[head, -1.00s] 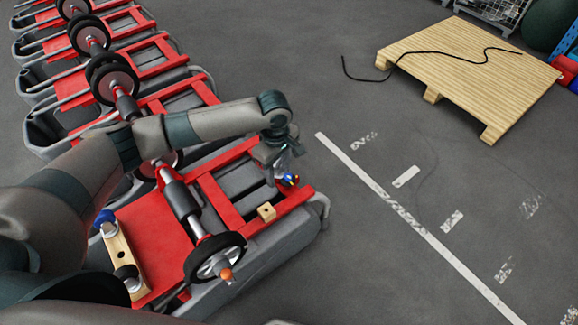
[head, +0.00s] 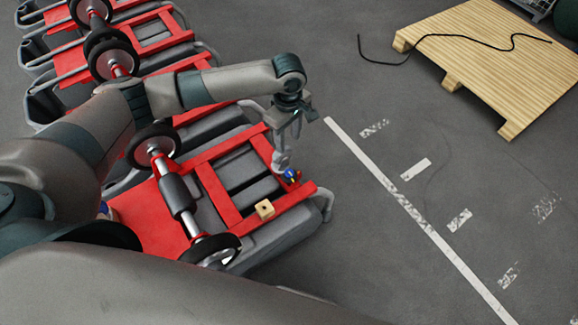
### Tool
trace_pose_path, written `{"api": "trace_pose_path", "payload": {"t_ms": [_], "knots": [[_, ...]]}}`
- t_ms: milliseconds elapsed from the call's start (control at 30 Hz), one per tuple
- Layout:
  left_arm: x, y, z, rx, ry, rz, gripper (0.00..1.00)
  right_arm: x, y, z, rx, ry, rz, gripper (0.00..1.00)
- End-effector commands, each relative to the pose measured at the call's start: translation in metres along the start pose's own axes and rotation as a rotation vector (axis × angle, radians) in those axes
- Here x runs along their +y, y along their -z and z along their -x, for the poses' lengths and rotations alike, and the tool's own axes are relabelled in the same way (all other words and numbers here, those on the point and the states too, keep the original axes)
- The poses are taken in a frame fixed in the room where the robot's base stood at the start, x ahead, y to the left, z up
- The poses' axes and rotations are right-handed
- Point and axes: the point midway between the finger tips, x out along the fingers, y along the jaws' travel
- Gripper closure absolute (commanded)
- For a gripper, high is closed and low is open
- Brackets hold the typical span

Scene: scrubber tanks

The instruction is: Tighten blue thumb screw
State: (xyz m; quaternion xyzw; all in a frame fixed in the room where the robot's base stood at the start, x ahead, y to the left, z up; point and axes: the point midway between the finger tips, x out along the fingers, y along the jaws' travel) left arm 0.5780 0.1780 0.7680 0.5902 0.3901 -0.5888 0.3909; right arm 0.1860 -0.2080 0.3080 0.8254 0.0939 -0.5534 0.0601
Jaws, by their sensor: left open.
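A small blue thumb screw (head: 290,174) sits at the far right corner of the nearest tank's red frame (head: 306,188), with a bit of red and yellow beside it. My left gripper (head: 281,160) points down just behind and left of the screw, very close to it. Its jaws are open, and I cannot tell whether a finger touches the screw. A second blue knob (head: 103,209) shows at the left edge of the red plate, mostly hidden by my arm. My right gripper is not in view.
A wheeled axle (head: 177,195) lies across the tank. More scrubber tanks stand behind. A wooden pallet (head: 490,50) with a black cable is at the upper right; the marked floor between is clear.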

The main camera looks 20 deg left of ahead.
Motion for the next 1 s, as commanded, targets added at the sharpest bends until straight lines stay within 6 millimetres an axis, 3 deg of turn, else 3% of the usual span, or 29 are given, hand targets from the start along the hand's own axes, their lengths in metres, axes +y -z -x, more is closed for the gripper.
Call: {"api": "trace_pose_path", "payload": {"t_ms": [367, 1000], "knots": [[-0.001, 0.0, -0.019, 0.0, 0.002, 0.0, 0.57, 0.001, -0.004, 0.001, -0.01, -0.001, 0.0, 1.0], [0.0, -0.001, -0.128, 0.0, 0.002, 0.0, 0.57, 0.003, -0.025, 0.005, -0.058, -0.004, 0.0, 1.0]]}}
